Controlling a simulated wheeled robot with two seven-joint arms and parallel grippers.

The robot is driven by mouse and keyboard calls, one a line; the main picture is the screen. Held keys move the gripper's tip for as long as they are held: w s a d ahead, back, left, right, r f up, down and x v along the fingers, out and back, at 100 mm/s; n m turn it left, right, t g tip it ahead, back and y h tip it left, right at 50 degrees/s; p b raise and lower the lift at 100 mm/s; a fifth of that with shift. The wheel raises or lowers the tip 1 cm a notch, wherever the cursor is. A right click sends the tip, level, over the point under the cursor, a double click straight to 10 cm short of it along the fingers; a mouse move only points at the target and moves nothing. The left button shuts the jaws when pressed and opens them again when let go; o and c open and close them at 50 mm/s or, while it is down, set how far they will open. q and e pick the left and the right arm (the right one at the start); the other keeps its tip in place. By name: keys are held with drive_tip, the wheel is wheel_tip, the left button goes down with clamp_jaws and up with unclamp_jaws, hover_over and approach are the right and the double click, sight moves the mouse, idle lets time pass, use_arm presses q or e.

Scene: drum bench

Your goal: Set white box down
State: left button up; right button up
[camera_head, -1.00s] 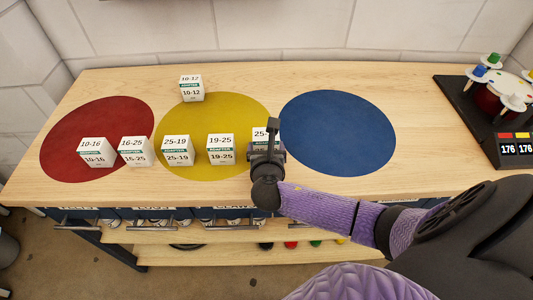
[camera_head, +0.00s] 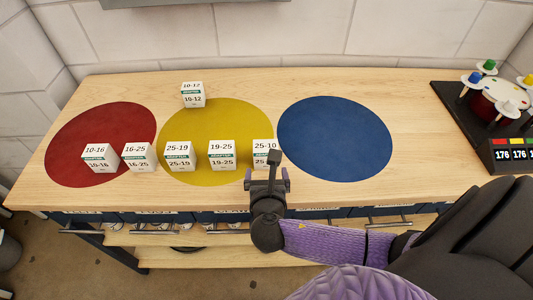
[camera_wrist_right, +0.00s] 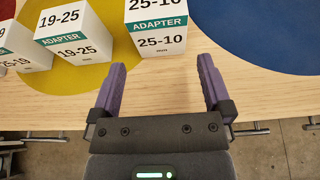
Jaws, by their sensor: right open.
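The white box labelled 25-10 (camera_head: 262,152) stands upright on the bench at the right edge of the yellow circle (camera_head: 207,113). In the right wrist view the same box (camera_wrist_right: 157,28) stands just beyond my fingertips and apart from them. My right gripper (camera_head: 268,178) is open and empty at the bench's front edge; its two purple fingers show in the right wrist view (camera_wrist_right: 162,75). Other white boxes stand to the left: 19-25 (camera_head: 221,155), 25-19 (camera_head: 178,156), 16-25 (camera_head: 138,157), 10-16 (camera_head: 100,158), and 10-12 (camera_head: 192,95) farther back. My left gripper is out of view.
A red circle (camera_head: 85,125) lies left on the wooden bench and a blue circle (camera_head: 335,135) right of the yellow one. A dark stand (camera_head: 455,100) with a drum and coloured pieces is at the far right. The blue circle is clear.

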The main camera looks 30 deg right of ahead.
drive_tip(key=p+v, duration=0.1)
drive_tip(key=v, duration=0.3)
drive_tip(key=shift+s+a+r, duration=0.1)
drive_tip(key=shift+s+a, duration=0.1)
drive_tip(key=shift+s, duration=0.15)
